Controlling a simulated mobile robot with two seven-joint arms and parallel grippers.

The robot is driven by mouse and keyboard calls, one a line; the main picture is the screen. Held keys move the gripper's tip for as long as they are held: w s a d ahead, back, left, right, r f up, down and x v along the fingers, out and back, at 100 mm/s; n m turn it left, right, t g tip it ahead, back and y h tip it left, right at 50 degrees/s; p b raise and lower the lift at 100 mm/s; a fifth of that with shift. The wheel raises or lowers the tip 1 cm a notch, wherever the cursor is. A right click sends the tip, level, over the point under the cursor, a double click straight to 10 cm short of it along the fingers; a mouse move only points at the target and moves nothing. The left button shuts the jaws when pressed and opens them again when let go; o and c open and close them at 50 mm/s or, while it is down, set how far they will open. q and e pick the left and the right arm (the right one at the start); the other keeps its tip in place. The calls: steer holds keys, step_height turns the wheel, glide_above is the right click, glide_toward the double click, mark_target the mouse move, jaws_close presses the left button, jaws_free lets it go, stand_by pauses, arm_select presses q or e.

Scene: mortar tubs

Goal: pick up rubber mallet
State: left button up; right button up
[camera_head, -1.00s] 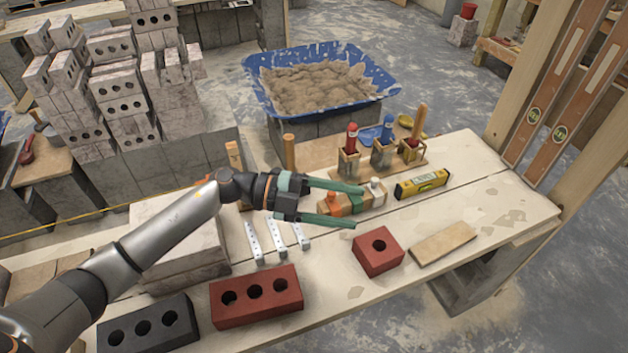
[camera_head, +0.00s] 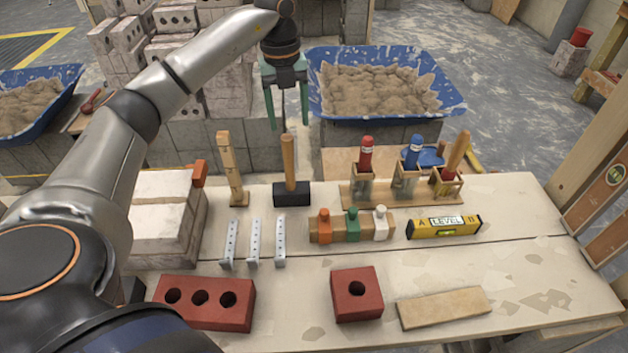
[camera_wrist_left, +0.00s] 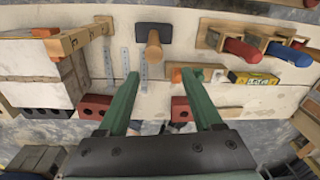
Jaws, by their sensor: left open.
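The rubber mallet (camera_head: 291,193) stands upright on its black head on the bench, its wooden handle pointing up. In the left wrist view the mallet (camera_wrist_left: 153,34) shows from above, handle end toward the camera, just beyond the fingertips. My left gripper (camera_head: 287,127) is open and empty, fingers pointing down, and appears above the handle in the head view. In the left wrist view the open fingers of my left gripper (camera_wrist_left: 160,74) lie apart, with the mallet ahead of the gap between them. My right gripper is not in view.
A wooden upright tool (camera_head: 230,168) stands close left of the mallet. A wooden rack (camera_head: 403,191) with handled tools is to its right. A blue mortar tub (camera_head: 455,108) is behind.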

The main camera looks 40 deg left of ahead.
mark_target(286, 134)
arm_select(q)
steer(key=shift+w+a+r, duration=0.1)
steer(key=shift+a+r, duration=0.2)
steer(key=shift+a, duration=0.2)
steer(key=shift+a+f+n+y, duration=0.1)
steer(key=shift+f+n+y, duration=0.05)
steer(key=shift+n+y, duration=0.15)
step_height(286, 134, down, 6)
steer(key=shift+r+b, duration=0.15)
steer(key=shift+b, duration=0.45)
steer(key=shift+w+a+f+b, duration=0.1)
steer(key=shift+f+b, duration=0.15)
steer(key=shift+f, duration=1.35)
steer(key=shift+w+f+b, duration=0.1)
steer(key=shift+f+b, duration=0.15)
steer(key=shift+f, duration=1.3)
jaws_close()
steer(key=shift+r, duration=0.1)
